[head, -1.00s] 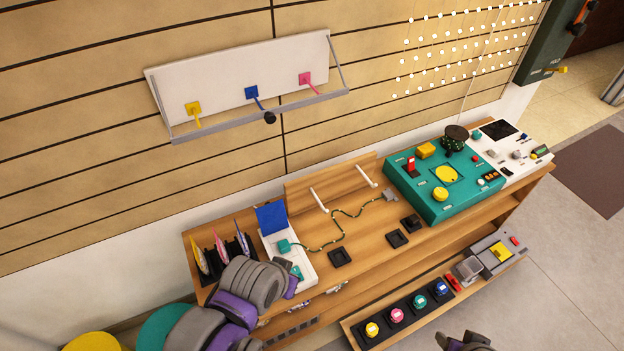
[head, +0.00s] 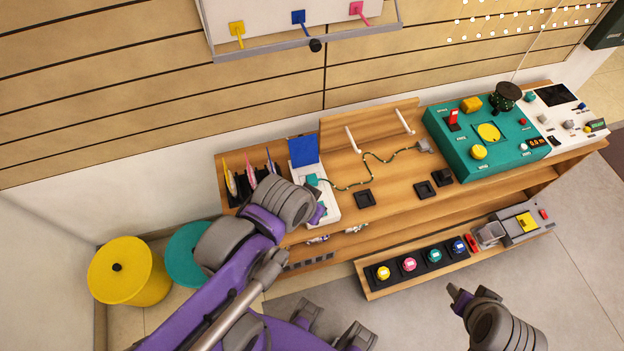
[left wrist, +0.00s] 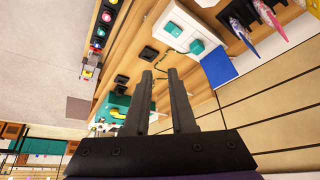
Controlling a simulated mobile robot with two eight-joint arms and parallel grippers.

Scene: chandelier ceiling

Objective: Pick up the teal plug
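The teal plug (head: 312,180) sits on a white box (head: 333,213) below its raised blue panel (head: 304,151), with a dark green cord running right from it. It also shows in the left wrist view (left wrist: 197,47), where a second teal block (left wrist: 174,29) is on the same box. My left gripper (left wrist: 160,73) is empty, with a gap between its two fingers; the plug is to the upper right of the fingertips. In the head view my left wrist is close beside the box and covers part of it. My right gripper (head: 458,297) is in front of the lower shelf, away from the plug; its finger gap is unclear.
The cord ends at a grey connector (head: 424,146). A teal console (head: 485,140) fills the bench's right part. Black square sockets (head: 365,198) are on the wooden bench top. Discs in a black rack (head: 232,196) stand left of the box. Yellow drum (head: 130,272) is at left.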

